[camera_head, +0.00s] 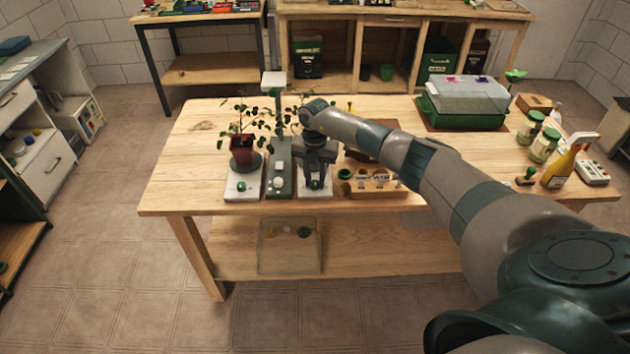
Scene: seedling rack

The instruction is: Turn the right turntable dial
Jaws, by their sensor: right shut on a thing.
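The right turntable (316,194) is a white base near the table's front edge, with a green dial (315,184) on its front. My right gripper (316,181) points down over it, with its fingers shut on the dial. My arm and gripper hide most of this turntable's upper part; some leaves show behind the wrist. The left turntable (243,193) carries a dark red pot (242,152) with a leafy plant, and has its own pale dial (241,185). My left gripper is not in view.
A dark green stand (279,180) with a tall post is between the turntables. A wooden block (370,184) with labels sits just right of the gripper. A clear-lidded green tray (462,107), jars and a spray bottle (565,163) stand farther right. The table's left end is clear.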

